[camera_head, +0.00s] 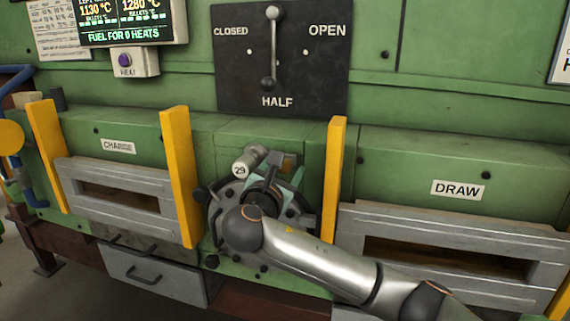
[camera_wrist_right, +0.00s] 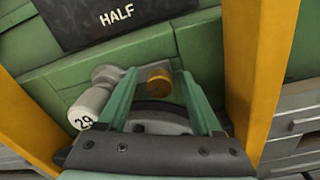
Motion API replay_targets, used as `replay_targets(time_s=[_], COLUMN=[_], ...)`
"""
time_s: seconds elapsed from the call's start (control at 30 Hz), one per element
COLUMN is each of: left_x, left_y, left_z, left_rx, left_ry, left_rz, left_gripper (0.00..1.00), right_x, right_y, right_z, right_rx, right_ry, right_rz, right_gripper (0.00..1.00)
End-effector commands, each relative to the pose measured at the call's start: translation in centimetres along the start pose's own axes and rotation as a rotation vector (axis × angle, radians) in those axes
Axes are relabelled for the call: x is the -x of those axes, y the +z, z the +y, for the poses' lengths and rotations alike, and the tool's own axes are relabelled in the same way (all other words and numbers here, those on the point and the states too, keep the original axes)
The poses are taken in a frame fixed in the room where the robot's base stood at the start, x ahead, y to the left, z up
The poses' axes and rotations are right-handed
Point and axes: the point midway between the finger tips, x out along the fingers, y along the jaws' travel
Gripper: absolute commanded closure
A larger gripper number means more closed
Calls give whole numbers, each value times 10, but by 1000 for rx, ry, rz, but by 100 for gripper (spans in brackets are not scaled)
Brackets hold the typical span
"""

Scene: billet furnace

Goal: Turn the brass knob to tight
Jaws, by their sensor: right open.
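The brass knob (camera_wrist_right: 159,79) shows in the right wrist view as a short round brass piece on a grey fitting against the green furnace front. In the head view only a small brass patch (camera_head: 289,162) of it shows behind my gripper. My right gripper (camera_wrist_right: 157,76) is open, its two teal fingers reaching toward the furnace front. In the wrist view the knob appears between the fingertips, with gaps at both sides; I cannot tell its depth relative to the tips. The right gripper also shows in the head view (camera_head: 281,169), partly hidden by my wrist. My left gripper is not in view.
A grey cylinder marked 29 (camera_head: 243,164) sits close left of the gripper. Yellow posts (camera_head: 180,175) and (camera_head: 333,180) flank the fitting. Above is a black lever plate (camera_head: 300,75) marked CLOSED, HALF and OPEN. The DRAW door (camera_head: 470,235) lies behind my right arm.

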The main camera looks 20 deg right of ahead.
Motion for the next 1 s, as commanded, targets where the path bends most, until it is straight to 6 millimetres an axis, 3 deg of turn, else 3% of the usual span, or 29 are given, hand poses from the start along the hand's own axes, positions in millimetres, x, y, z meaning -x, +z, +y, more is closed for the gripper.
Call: replay_targets(time_s=[0.37, 0.9, 1.0], left_x=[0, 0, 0], left_y=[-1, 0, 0], left_z=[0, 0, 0], left_rx=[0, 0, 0], left_ry=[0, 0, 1], left_rz=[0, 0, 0], left_gripper=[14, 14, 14], right_x=[-6, -6, -6], right_y=[0, 0, -1], right_z=[0, 0, 0], right_rx=[-1, 0, 0], right_ry=[0, 0, 0], right_rz=[0, 1, 1], right_gripper=[34, 94, 100])
